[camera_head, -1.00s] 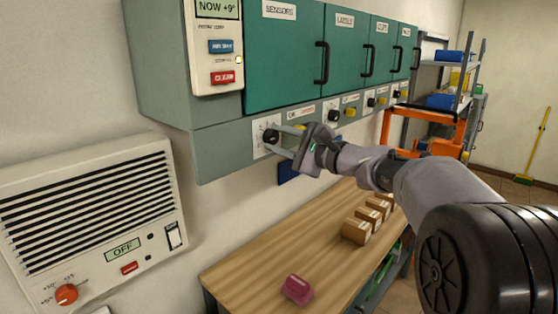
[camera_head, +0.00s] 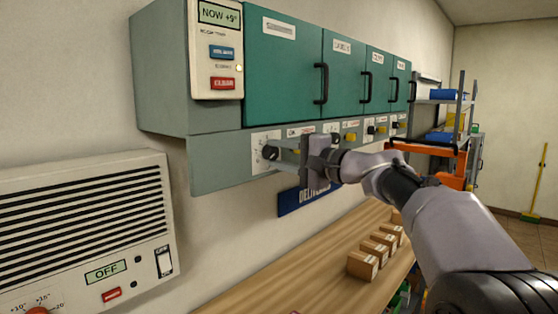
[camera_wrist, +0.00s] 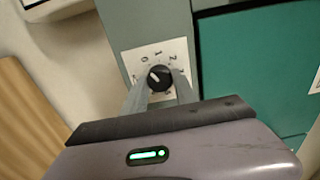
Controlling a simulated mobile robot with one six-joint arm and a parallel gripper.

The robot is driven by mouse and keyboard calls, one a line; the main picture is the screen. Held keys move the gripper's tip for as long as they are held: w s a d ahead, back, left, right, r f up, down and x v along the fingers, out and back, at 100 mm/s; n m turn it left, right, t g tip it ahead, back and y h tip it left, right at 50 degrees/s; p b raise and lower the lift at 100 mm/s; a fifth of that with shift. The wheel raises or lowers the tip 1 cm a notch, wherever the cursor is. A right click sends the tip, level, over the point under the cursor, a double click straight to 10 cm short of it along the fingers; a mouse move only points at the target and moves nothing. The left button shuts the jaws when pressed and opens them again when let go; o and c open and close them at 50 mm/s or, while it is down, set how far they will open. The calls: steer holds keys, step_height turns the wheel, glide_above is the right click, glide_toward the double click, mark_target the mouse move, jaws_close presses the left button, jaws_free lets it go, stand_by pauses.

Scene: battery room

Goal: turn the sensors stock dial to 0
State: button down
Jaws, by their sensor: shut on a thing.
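The sensors stock dial (camera_head: 270,153) is a black knob on a white plate below the first teal cabinet door, labelled Sensors in the earlier frame. In the wrist view the knob (camera_wrist: 158,77) has a white pointer line and the plate shows numbers around it, including 0, 1 and 2. The pointer is aimed toward the upper left of that picture, near the 0; I cannot tell if it is exactly on it. My gripper (camera_head: 282,155) is shut on the knob, one finger on each side. The fingers (camera_wrist: 158,92) hide the lower part of the plate.
Teal cabinets (camera_head: 283,70) with black handles hang above the dial row. A control panel (camera_head: 220,60) is at their left. A grey heater unit (camera_head: 80,240) is on the wall. Below, a wooden bench (camera_head: 320,262) holds several cardboard boxes (camera_head: 363,264). A blue sign (camera_head: 305,198) hangs under the cabinets.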

stand_by(0.4)
steer(key=c, duration=1)
jaws_free()
steer(key=v, duration=1.7)
steer(key=shift+d, duration=0.2)
steer(key=shift+s, duration=0.15)
